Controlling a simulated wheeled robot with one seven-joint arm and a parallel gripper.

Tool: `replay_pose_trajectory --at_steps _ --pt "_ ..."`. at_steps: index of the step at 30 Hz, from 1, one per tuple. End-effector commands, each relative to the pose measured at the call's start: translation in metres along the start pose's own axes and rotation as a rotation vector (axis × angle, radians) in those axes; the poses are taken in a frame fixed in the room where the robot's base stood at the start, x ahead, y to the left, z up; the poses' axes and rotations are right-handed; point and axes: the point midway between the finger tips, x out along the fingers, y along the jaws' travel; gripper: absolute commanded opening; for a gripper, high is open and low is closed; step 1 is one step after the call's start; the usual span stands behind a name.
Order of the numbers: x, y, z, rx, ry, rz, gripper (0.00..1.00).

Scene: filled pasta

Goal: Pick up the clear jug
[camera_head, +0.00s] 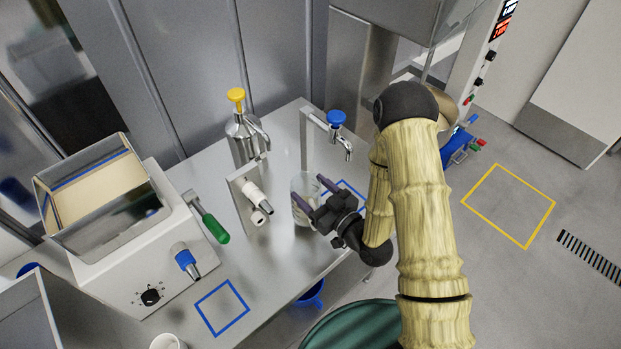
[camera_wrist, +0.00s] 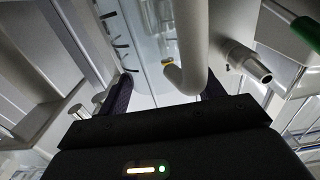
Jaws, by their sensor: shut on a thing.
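The clear jug (camera_head: 302,186) stands near the middle of the steel counter, between the tap with the blue knob and the grey plate with the white nozzle. In the wrist view the jug (camera_wrist: 148,38) fills the upper middle, with dark measuring marks on its wall and a pale curved handle pointing toward me. My gripper (camera_head: 311,193) reaches it from the lower right. Its two dark fingers are shut on the jug, one on each side of the handle in the wrist view (camera_wrist: 170,92). The exact contact and the jug's base are partly hidden.
The blue-knobbed tap (camera_head: 337,119) rises close behind the jug. A yellow-topped dispenser (camera_head: 241,130) and the white nozzle (camera_head: 257,198) stand to its left. A white machine (camera_head: 140,265) with a green handle fills the counter's left. A blue square (camera_head: 222,308) marks bare counter in front.

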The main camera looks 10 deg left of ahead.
Motion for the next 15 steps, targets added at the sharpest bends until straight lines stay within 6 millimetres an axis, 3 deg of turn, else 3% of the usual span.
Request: replay_pose_trajectory --at_steps 9,15 --pt "-0.025 0.0 0.001 0.0 0.001 0.002 0.12" --pt "-0.028 -0.001 0.0 0.0 0.002 0.001 0.12"
